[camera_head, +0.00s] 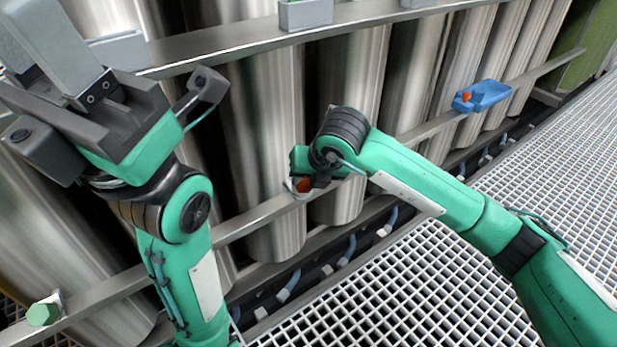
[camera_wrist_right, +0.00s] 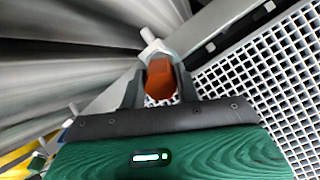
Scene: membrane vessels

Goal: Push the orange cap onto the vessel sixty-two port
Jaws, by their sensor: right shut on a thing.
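The orange cap (camera_wrist_right: 160,78) is held between the two dark fingers of my right gripper (camera_wrist_right: 158,88). In the head view the cap (camera_head: 304,186) shows partly at the tip of the right gripper (camera_head: 302,184), close to the lower rail. A pale port stub (camera_wrist_right: 151,42) with a collar lies just beyond the cap in the right wrist view. I cannot tell whether cap and port touch. No vessel number is readable. My left gripper (camera_head: 115,125) is raised at the upper left, apart from the cap; its jaw opening is unclear.
Tall shiny metal vessels (camera_head: 250,120) stand behind a lower rail (camera_head: 262,212). A blue tray (camera_head: 488,95) with an orange piece (camera_head: 467,97) sits on the rail at right. A green hexagonal piece (camera_head: 43,314) is at lower left. White grating floor (camera_head: 400,285) lies in front.

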